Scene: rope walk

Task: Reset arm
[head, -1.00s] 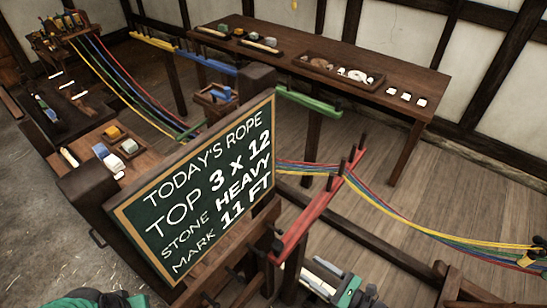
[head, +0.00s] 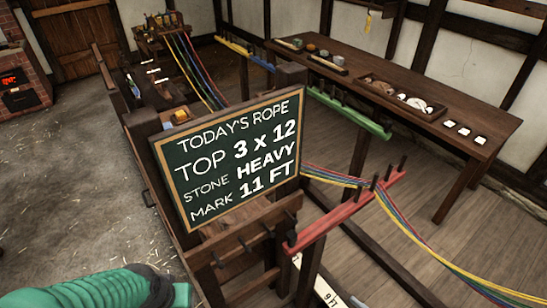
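My green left arm shows at the bottom left in the head view, its far end cut off by the lower edge. Its gripper fingers do not show. My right gripper is not in view. The chalkboard (head: 232,158) stands in front of me, tilted, reading "Today's rope, top 3 x 12, stone heavy, mark 11 ft". Below and right of it a red pegged bar (head: 345,210) carries coloured rope strands (head: 420,240).
A long wooden table (head: 480,95) at the back right bears trays and small white blocks. Green (head: 350,112) and yellow (head: 233,45) pegged bars stand behind the board. A brick hearth (head: 22,75) glows at far left.

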